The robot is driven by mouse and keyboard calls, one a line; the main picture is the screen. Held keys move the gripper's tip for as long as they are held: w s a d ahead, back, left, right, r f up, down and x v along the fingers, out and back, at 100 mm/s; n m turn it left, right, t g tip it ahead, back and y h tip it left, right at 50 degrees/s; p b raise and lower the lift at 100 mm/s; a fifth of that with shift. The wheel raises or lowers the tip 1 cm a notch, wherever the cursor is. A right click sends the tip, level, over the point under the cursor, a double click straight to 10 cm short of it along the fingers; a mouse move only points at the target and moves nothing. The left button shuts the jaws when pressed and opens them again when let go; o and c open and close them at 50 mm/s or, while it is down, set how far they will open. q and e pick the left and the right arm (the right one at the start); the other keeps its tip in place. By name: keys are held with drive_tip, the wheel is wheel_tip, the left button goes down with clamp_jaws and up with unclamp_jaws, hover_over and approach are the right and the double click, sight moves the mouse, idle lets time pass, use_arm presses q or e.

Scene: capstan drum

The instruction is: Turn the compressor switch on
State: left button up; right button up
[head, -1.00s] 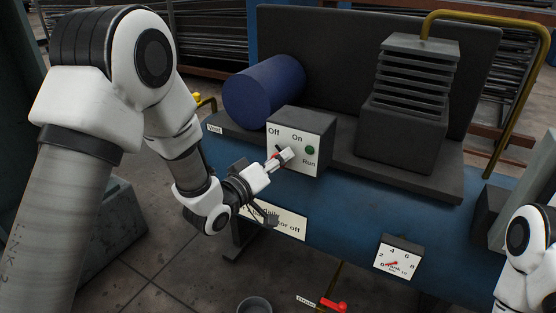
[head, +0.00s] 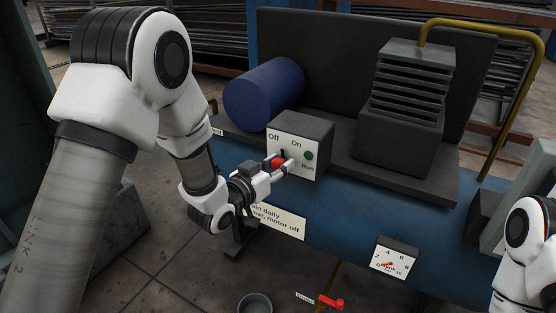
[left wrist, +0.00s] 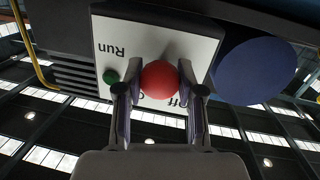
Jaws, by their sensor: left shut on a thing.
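The compressor switch box (head: 318,135) is dark with a white face marked Off, On and Run. Its red ball knob (head: 277,163) sits below the Off and On labels, with a bit of black lever showing above it. My left gripper (head: 279,166) is shut on the red knob, one finger on each side. The left wrist view shows the red knob (left wrist: 159,80) between the fingers, with the labels upside down. The lever's exact position is hard to tell because the fingers cover part of it. My right arm shows at the lower right, but its gripper is out of view.
A green lamp (head: 309,155) is beside Run. A blue motor cylinder (head: 264,92) stands behind the box, and a finned compressor block (head: 408,110) to its right. A gauge (head: 394,259), a red valve handle (head: 331,302) and a sign (head: 280,221) are lower down.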

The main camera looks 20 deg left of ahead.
use_arm(q)
drive_tip(key=m+p, duration=0.1)
drive_tip(key=m, duration=0.3)
drive_tip(key=shift+m+y, duration=0.4)
drive_tip(key=m+y, duration=0.1)
drive_tip(key=m, duration=0.3)
idle(0.5)
drive_tip(key=o, duration=1.2)
drive_tip(key=shift+c, duration=0.2)
drive_tip(key=v, duration=0.7)
drive_tip(key=shift+s, duration=0.3)
drive_tip(key=shift+d+f, duration=0.1)
